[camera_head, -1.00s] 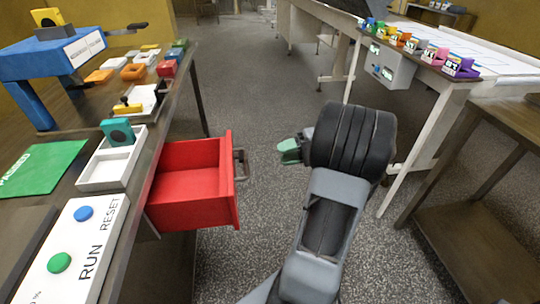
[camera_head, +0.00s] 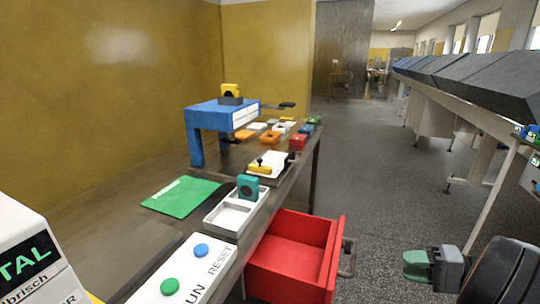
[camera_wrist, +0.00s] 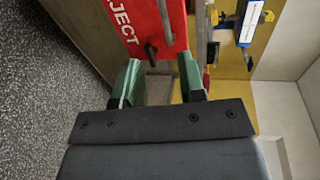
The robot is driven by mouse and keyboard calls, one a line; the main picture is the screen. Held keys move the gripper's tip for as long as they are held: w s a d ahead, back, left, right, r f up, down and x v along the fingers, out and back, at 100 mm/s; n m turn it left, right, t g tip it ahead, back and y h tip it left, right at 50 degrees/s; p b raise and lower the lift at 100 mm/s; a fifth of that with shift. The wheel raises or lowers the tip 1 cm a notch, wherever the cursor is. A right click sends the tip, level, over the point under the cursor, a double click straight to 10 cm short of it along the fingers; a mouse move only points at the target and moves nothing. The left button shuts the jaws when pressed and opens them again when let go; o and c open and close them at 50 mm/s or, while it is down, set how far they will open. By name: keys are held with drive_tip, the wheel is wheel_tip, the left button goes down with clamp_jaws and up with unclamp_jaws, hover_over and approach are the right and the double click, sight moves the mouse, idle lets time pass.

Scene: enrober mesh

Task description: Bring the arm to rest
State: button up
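My gripper (camera_head: 418,264) is at the lower right of the head view, over the aisle floor and to the right of the open red drawer (camera_head: 335,262). My dark arm link is cut off by the right edge. In the wrist view the two green fingers of my gripper (camera_wrist: 158,76) stand apart with nothing held between them. Beyond them the red drawer front (camera_wrist: 128,22) shows part of a word ending in "JECT" and a grey handle (camera_wrist: 164,20). The gripper is apart from the handle.
The left bench (camera_head: 120,232) holds a RUN/RESET panel (camera_head: 180,275), a white tray (camera_head: 230,218), a green mat (camera_head: 180,196) and a blue stand (camera_head: 221,113). The drawer juts into the aisle. A long bench runs along the right. The aisle floor (camera_head: 385,175) is clear.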

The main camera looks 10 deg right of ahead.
wheel_tip(320, 180, down, 5)
drive_tip(key=s+a+m+g+h+p, duration=0.1)
drive_tip(key=s+m+g+h, duration=0.1)
drive_tip(key=m+g+h, duration=0.15)
drive_tip(key=a+r+g+h+p, duration=0.2)
drive_tip(key=a+g+h+p, duration=0.1)
drive_tip(key=a+p, duration=0.1)
drive_tip(key=s+a+r+n+t+h+p, duration=0.1)
drive_tip(key=a+r+n+h+p, duration=0.6)
drive_tip(key=a+r+p, duration=0.9)
wheel_tip(320, 180, up, 5)
drive_tip(key=a+n+t, duration=0.1)
drive_tip(key=n, duration=0.2)
drive_tip(key=shift+a, duration=0.35)
